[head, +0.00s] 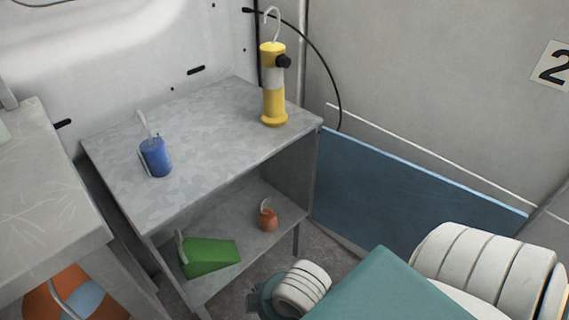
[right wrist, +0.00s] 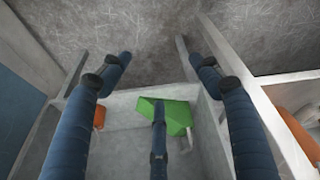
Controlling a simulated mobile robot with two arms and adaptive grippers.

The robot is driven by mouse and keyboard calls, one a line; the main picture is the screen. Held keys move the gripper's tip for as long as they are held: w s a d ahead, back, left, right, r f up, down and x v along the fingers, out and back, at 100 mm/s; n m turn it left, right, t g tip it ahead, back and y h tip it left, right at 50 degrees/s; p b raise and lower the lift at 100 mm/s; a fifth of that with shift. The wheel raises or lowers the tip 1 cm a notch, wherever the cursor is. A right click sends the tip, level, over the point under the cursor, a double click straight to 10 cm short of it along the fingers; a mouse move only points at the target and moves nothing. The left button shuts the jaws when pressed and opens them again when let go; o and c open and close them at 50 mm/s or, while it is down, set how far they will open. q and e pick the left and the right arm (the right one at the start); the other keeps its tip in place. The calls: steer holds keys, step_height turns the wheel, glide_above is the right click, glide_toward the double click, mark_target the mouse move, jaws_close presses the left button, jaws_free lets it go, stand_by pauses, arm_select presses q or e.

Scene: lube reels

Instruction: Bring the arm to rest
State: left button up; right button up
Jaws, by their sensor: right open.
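My right gripper (right wrist: 158,72) shows in the right wrist view with its dark blue fingers spread and nothing between them. It faces the grey shelf unit, with a green wedge-shaped thing (right wrist: 176,116) behind the middle finger and a small orange pot (right wrist: 99,117) beside the left finger. How far they are from the fingers I cannot tell. In the head view, white and teal parts of my own body show at the lower right, but no gripper fingers. My left gripper is in neither view.
The metal shelf unit (head: 200,150) carries a blue can (head: 155,157) and a yellow lamp-like thing (head: 273,85) on top. Its lower shelf holds the green wedge (head: 207,256) and orange pot (head: 268,217). A grey bench (head: 50,190) stands left, an orange reel (head: 45,302) below it.

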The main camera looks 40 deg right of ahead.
steer(key=s+d+m, duration=0.1)
steer(key=s+d+r+m, duration=0.1)
steer(key=s+d+m, duration=0.1)
steer(key=shift+h, duration=0.3)
steer(key=shift+a+r, duration=0.1)
arm_select(q)
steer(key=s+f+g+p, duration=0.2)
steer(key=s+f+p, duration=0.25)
steer(key=p, duration=2.05)
arm_select(e)
steer(key=s+f+g, duration=0.2)
steer(key=s+f, duration=0.2)
steer(key=f, duration=0.1)
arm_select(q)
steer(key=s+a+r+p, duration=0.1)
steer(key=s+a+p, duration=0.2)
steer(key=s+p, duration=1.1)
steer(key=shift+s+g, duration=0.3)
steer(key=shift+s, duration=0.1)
arm_select(e)
steer(key=s+d+r, duration=0.1)
steer(key=s+d, duration=0.2)
steer(key=s, duration=1.2)
steer(key=shift+s+r+g, duration=0.15)
steer(key=shift+r+g, duration=0.05)
steer(key=shift+g, duration=0.2)
